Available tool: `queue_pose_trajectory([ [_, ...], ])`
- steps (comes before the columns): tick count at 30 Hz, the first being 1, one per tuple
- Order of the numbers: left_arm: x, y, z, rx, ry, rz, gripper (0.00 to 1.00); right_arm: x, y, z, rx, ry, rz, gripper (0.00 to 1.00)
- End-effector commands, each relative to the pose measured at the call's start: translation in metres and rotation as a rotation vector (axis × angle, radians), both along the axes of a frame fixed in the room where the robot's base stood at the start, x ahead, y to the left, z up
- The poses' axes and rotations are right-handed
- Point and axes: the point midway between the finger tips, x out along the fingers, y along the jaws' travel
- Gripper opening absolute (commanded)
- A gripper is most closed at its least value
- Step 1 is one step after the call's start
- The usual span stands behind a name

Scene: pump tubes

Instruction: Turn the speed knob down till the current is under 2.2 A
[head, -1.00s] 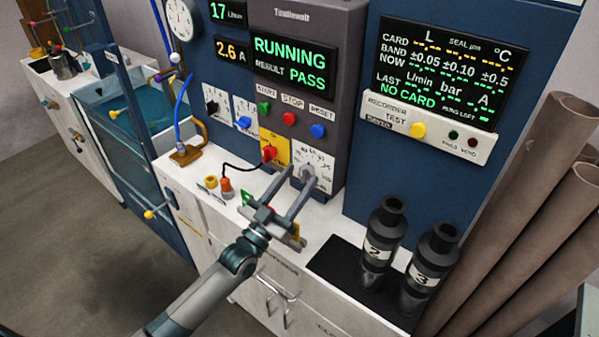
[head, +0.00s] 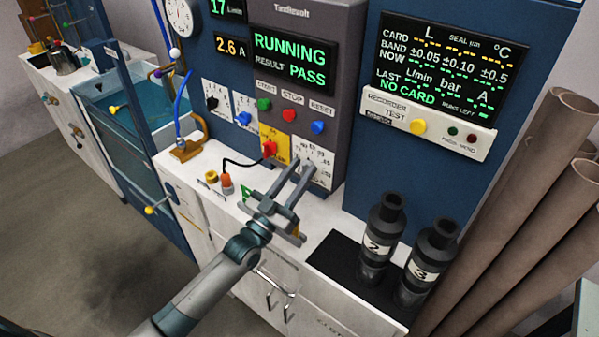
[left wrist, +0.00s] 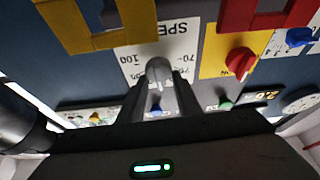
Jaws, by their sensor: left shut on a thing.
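The speed knob (left wrist: 158,68) is a grey knob on a white dial plate (head: 318,172) marked "SPE" and numbers; the plate shows upside down in the left wrist view. My left gripper (head: 302,168) reaches the plate from the front, its two fingers shut on the speed knob. The fingers hide most of the knob in the head view, and I cannot read its exact setting. The orange current display (head: 230,47) reads 2.6 A. The large screen (head: 291,61) reads RUNNING, RESULT PASS. My right gripper is not in view.
A red knob (head: 269,149) on a yellow plate is just left of the speed dial. Start, stop and reset buttons sit above. Two black bottles (head: 379,240) marked 2 and 3 stand on a dark mat at the right. Brown pipes (head: 520,210) lean farther right.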

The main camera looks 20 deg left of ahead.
Motion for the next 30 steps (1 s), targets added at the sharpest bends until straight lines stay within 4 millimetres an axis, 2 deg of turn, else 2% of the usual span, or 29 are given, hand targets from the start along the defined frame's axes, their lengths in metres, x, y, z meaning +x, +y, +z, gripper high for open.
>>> queue_pose_trajectory([
  [21, 0.000, 0.001, 0.001, -0.387, 0.142, 0.002, 0.09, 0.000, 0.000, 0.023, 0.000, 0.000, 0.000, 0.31],
  [30, 0.001, 0.002, 0.000, -0.469, 0.171, 0.001, 0.09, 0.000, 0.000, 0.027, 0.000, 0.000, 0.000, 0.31],
])
